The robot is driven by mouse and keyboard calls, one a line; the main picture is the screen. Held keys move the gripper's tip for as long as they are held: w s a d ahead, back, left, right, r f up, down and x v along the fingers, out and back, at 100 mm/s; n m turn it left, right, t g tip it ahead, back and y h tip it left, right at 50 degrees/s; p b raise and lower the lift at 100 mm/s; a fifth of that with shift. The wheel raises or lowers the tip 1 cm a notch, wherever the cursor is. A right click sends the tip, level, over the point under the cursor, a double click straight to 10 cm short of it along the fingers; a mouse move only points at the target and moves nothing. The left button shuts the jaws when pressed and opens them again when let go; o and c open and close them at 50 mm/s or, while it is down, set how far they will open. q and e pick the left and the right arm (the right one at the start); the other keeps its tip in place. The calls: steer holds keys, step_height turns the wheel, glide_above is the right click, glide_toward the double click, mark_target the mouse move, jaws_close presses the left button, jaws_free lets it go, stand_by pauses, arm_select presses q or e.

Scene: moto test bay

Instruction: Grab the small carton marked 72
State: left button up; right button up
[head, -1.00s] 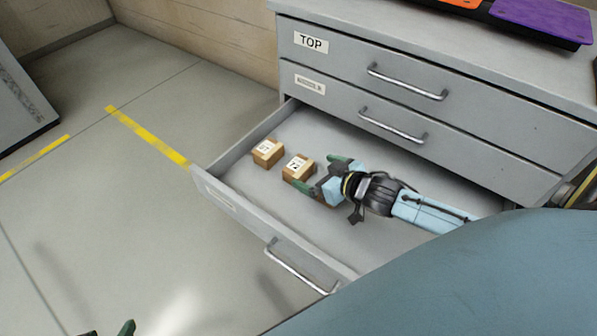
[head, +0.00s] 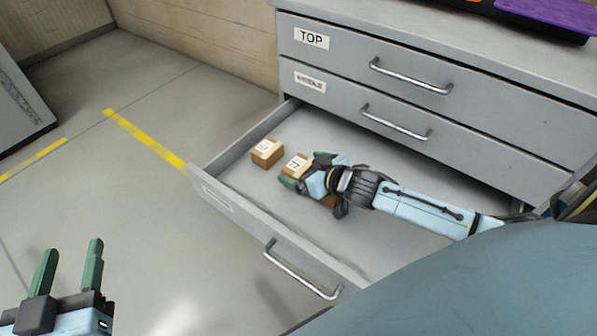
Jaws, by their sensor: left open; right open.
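The small brown carton marked 72 (head: 295,164) sits in the open bottom drawer (head: 262,208), its white label facing up. My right gripper (head: 306,171) is open at this carton, with its green fingers low around its near end. The gripper hides part of the carton, and I cannot tell whether the fingers touch it. My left gripper (head: 69,268) is open and empty above the floor at the lower left, its two green fingers pointing up.
Another labelled carton (head: 266,152) stands just left of the 72 carton; its number is unclear. A third brown carton (head: 328,201) is mostly hidden under my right gripper. Two closed drawers, the upper marked TOP (head: 311,38), are above. The drawer's right part has free room.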

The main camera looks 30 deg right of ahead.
steer(key=c, duration=1.1)
steer(key=shift+c, duration=0.2)
